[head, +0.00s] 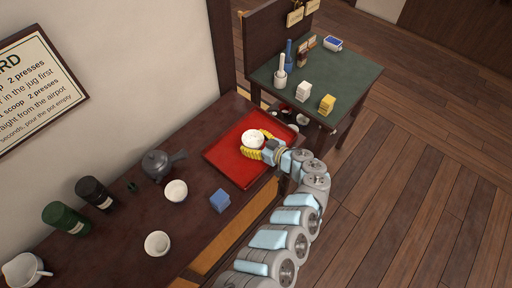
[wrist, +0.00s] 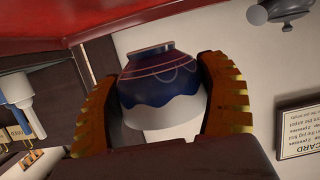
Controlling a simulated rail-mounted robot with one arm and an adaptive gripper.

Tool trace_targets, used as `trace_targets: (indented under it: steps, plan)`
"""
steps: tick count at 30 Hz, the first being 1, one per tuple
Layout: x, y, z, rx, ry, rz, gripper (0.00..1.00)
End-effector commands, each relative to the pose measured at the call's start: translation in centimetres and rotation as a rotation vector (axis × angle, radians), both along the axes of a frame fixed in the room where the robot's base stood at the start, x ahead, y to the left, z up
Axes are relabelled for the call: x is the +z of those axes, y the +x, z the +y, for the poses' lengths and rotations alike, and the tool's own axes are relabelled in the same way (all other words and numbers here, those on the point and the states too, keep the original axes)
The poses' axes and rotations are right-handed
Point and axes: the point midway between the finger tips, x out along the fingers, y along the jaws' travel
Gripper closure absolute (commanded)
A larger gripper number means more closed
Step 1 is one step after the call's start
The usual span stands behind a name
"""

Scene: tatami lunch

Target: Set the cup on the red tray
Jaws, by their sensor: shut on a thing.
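The red tray (head: 226,153) lies flat on the dark counter. My gripper (head: 256,146) is over it, its yellow fingers closed on both sides of a cup (head: 253,138). From the head, the cup looks white inside. In the wrist view the cup (wrist: 158,80) is blue and white with thin lines, and it sits between the two fingers (wrist: 160,100). The tray's red surface (wrist: 190,15) shows at the top of that view, close to the cup's foot. I cannot tell whether the foot touches the tray.
A green-topped table (head: 345,78) with small items stands behind. The tray is bare around the cup.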

Motion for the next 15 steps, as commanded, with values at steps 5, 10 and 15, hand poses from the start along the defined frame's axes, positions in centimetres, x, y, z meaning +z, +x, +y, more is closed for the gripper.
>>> trace_targets:
  steps: [5,10,15]
  plan:
    - [-1.3,1.0,-0.6,-0.004,0.001,-0.003,0.61]
    - [-2.3,1.7,-0.8,-0.005,0.002,-0.002,0.61]
    - [-2.7,2.0,-0.9,-0.003,0.001,0.001,0.61]
